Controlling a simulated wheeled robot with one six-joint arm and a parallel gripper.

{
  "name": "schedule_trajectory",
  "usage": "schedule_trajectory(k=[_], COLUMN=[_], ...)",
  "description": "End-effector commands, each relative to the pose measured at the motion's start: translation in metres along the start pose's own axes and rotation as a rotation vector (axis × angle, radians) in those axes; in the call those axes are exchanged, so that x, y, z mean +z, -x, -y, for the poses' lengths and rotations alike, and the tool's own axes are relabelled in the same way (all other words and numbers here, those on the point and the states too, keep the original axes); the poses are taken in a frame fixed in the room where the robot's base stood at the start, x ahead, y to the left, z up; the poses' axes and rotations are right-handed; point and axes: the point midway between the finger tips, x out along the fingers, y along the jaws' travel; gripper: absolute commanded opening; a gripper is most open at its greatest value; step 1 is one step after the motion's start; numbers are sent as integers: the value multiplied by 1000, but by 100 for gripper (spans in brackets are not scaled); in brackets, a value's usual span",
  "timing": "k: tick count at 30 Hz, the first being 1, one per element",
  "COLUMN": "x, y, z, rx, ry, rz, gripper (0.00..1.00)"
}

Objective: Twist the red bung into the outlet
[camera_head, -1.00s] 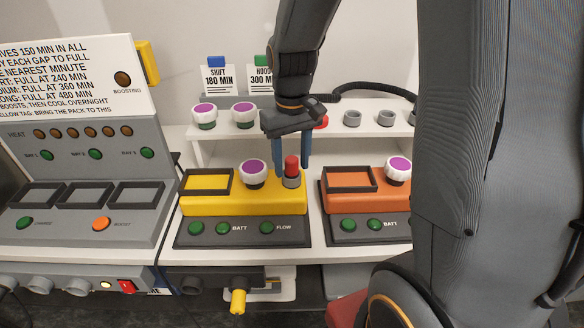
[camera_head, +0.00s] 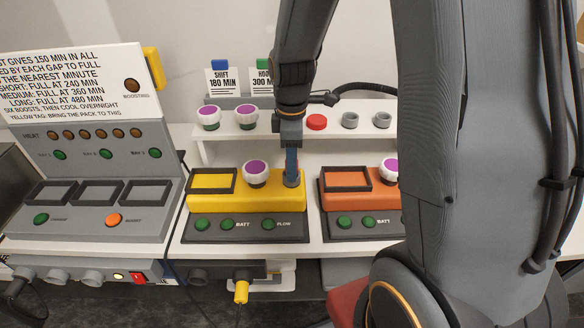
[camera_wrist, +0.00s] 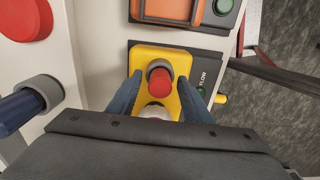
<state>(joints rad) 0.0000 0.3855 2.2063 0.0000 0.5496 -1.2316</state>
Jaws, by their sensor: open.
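The red bung (camera_wrist: 159,83) stands in the grey outlet (camera_wrist: 153,56) on top of the yellow pack, as the wrist view shows. How deep it sits I cannot tell. In the head view the bung is hidden behind a blue finger, and only part of the grey outlet (camera_head: 291,183) shows. My gripper (camera_head: 291,174) points down over the outlet, seen edge-on. In the wrist view its two blue fingers stand open on either side of the bung, with gaps between them and it.
The yellow pack (camera_head: 225,203) carries a white and purple knob (camera_head: 256,171) close left of my gripper. An orange pack (camera_head: 350,205) stands to the right. A shelf (camera_head: 255,133) behind holds knobs, a red cap (camera_head: 316,122) and grey rings. A grey charger console (camera_head: 90,215) stands left.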

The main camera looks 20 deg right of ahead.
Motion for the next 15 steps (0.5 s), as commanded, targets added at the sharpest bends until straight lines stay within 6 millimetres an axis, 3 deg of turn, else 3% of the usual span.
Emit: schedule_trajectory(k=[5,13,15], x=[0,0,0], y=[0,0,0], z=[0,0,0], rx=[0,0,0], ry=[3,1,-2], rz=[0,0,0], gripper=[45,1,0])
